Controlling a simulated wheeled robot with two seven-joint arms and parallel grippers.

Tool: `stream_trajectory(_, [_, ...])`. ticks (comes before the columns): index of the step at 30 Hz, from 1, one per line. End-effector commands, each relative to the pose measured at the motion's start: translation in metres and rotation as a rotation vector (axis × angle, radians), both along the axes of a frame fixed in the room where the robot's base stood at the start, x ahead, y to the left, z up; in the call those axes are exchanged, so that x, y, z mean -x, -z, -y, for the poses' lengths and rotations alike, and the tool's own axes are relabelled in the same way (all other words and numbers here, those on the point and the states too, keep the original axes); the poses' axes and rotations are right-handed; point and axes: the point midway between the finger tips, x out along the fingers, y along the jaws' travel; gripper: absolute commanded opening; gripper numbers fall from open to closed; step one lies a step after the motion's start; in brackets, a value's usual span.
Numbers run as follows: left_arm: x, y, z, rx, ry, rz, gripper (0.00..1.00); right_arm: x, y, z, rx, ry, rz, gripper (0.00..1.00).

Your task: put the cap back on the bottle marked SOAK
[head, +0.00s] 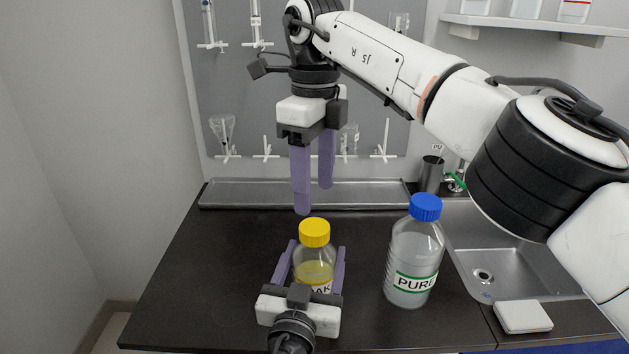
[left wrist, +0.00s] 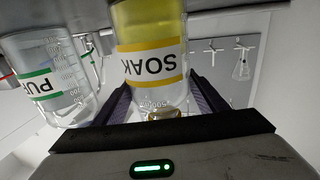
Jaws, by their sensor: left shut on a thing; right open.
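The SOAK bottle (head: 315,268) holds yellow liquid and stands upright on the dark counter. Its label also shows, upside down, in the left wrist view (left wrist: 152,62). The yellow cap (head: 314,232) sits on its mouth in the head view; how tightly it is on, I cannot tell. My left gripper (head: 316,249) is shut on the SOAK bottle, one purple finger on each side of its body. My right gripper (head: 314,200) is open and empty, pointing down just above the yellow cap, apart from it.
A larger bottle marked PURE (head: 413,262) with a blue cap stands to the right. Further right are a sink (head: 500,262) and a white block (head: 523,316). A metal tray (head: 240,193) lies along the back. The counter's left side is clear.

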Motion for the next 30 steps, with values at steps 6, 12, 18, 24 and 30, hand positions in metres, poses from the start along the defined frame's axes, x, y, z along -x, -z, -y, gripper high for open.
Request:
stream_trajectory(6, [0.0,0.0,0.0,0.0,0.0,-0.001,0.03,0.0,-0.001,0.0,0.0,-0.071,-0.001,0.56])
stream_trajectory(12, [0.0,0.0,0.0,0.0,0.0,-0.001,0.03,0.0,-0.001,0.0,0.0,-0.07,-0.001,0.56])
stream_trajectory(18, [0.0,0.001,0.0,0.0,0.0,-0.001,0.03,0.0,0.009,0.001,0.001,-0.07,-0.003,0.56])
stream_trajectory(24, [0.0,0.0,0.0,0.0,0.0,-0.001,0.03,0.0,0.04,0.001,0.001,-0.069,-0.004,0.56])
stream_trajectory(30, [0.0,0.0,0.0,0.0,0.0,-0.001,0.03,0.0,0.067,0.0,-0.001,-0.069,-0.002,0.56])
